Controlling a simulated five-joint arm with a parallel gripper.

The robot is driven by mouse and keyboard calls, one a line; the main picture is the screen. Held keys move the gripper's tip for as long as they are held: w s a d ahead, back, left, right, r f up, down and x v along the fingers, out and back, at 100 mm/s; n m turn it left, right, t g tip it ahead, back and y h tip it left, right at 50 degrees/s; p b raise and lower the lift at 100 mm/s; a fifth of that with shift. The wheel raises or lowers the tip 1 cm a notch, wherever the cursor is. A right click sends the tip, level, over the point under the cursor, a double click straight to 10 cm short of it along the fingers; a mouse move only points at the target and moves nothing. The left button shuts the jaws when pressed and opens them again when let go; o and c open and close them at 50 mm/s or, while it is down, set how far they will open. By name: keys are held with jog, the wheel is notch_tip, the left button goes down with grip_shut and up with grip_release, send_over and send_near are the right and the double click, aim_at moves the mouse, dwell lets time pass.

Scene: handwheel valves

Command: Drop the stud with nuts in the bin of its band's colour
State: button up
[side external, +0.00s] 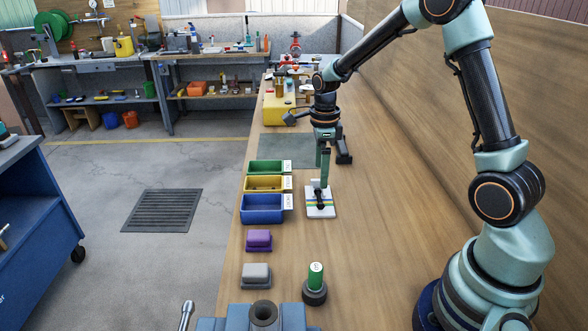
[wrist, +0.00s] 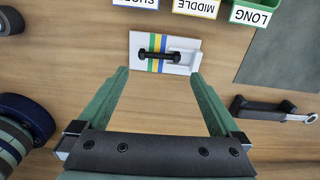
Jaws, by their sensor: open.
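A black stud with nuts (wrist: 158,55) lies across a white plate (wrist: 136,42) with blue, yellow and green bands; the stud covers part of the bands. The plate also shows in the side view (side external: 322,212). Three bins stand left of it: a blue bin (side external: 262,214) labelled SHORT, a yellow bin (side external: 264,189) labelled MIDDLE and a green bin (side external: 265,171) labelled LONG. In the side view my gripper (side external: 322,182) partly hides the stud.
A purple block (side external: 259,240) and a grey block (side external: 256,275) sit nearer the camera. A dark-handled tool (wrist: 268,107) lies right of the plate. A grey mat (side external: 289,147) lies beyond the bins.

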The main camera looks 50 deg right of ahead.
aim_at(319, 197)
jog(key=shift+a+f, duration=0.1)
jog(key=shift+f, duration=3.7)
jog(key=c, duration=1)
jog(key=shift+c, duration=0.2)
jog(key=shift+r, duration=0.15)
notch_tip(319, 197, up, 20)
jog(key=o, duration=0.6)
jog(key=shift+c, duration=0.2)
jog(key=c, duration=0.6)
